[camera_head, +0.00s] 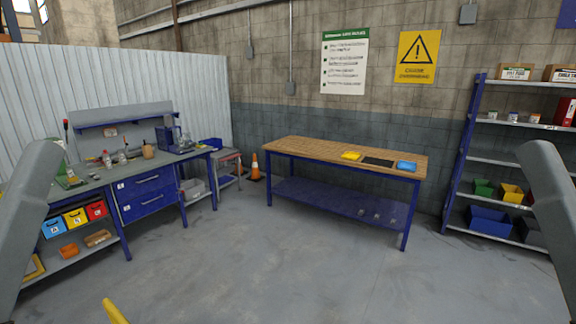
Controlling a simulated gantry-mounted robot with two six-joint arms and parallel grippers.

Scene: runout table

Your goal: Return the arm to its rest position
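My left arm (24,215) shows as a grey link along the left edge of the head view. My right arm (553,205) shows as a grey link along the right edge. Neither gripper is in view, so their fingers and anything they may hold are hidden. The runout table (300,146) has a wooden top and a blue frame and stands against the back wall. On its right half lie a yellow tray (351,155), a flat black piece (378,162) and a blue tray (406,166). Both arms are apart from the table.
A workbench (85,170) with bottles, tools and coloured bins stands at left. A blue shelf rack (467,140) with bins stands at right. An orange cone (255,167) is by the back wall. A yellow bar end (115,311) shows at bottom left. The middle floor is clear.

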